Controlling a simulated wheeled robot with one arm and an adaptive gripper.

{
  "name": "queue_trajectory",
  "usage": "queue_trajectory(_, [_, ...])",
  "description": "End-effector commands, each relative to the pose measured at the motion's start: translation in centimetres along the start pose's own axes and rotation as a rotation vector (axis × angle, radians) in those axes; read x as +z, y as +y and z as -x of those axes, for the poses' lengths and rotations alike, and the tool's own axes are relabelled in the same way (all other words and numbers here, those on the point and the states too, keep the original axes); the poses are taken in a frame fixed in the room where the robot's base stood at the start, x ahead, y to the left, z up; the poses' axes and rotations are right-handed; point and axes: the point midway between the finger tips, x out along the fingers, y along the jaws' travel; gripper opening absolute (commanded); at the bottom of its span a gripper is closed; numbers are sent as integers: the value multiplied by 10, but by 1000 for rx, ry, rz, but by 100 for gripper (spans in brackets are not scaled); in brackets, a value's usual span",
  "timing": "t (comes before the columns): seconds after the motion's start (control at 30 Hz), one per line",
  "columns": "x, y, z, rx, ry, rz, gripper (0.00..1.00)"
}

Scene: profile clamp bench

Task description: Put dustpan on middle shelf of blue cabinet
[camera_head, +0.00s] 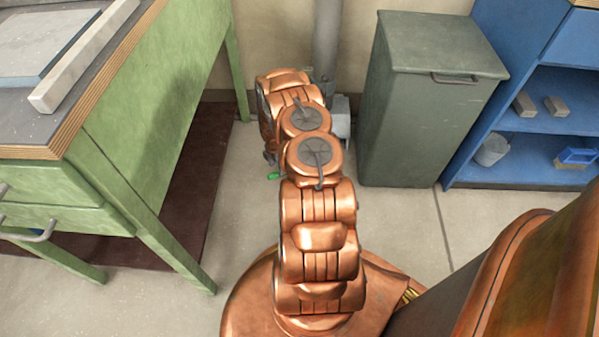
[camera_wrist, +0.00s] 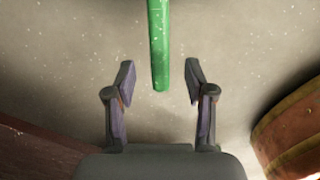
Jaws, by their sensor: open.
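A green bar-like handle (camera_wrist: 160,45), likely the dustpan's, runs down from the top edge of the wrist view. Its end lies between my gripper's (camera_wrist: 160,66) two fingers, with a gap on each side. My gripper is open and holds nothing. In the head view a small green end (camera_head: 273,177) shows beside my arm, low near the floor; the rest of it and my gripper are mostly hidden by my arm. The blue cabinet (camera_head: 520,36) stands at the right. One shelf (camera_head: 575,122) bears two grey-brown blocks; below it are a grey bucket and a blue item.
A grey-green bin (camera_head: 430,110) stands between my arm and the cabinet. A green bench (camera_head: 150,125) with a metal bar on top fills the left. A grey pipe (camera_head: 327,40) rises by the wall. The floor (camera_head: 400,235) before the bin is clear.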

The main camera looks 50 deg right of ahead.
Motion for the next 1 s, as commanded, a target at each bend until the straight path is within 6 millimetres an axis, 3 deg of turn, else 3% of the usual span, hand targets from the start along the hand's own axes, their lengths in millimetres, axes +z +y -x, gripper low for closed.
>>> queue_trajectory(0.03, [0, 0, -12, 0, 0, 0, 54])
queue_trajectory(0.33, [-1, 0, -38, 1, 1, 0, 54])
queue_trajectory(0.73, [0, 0, -43, 1, 0, 0, 54])
queue_trajectory(1.0, [0, 0, -43, 0, 0, 0, 27])
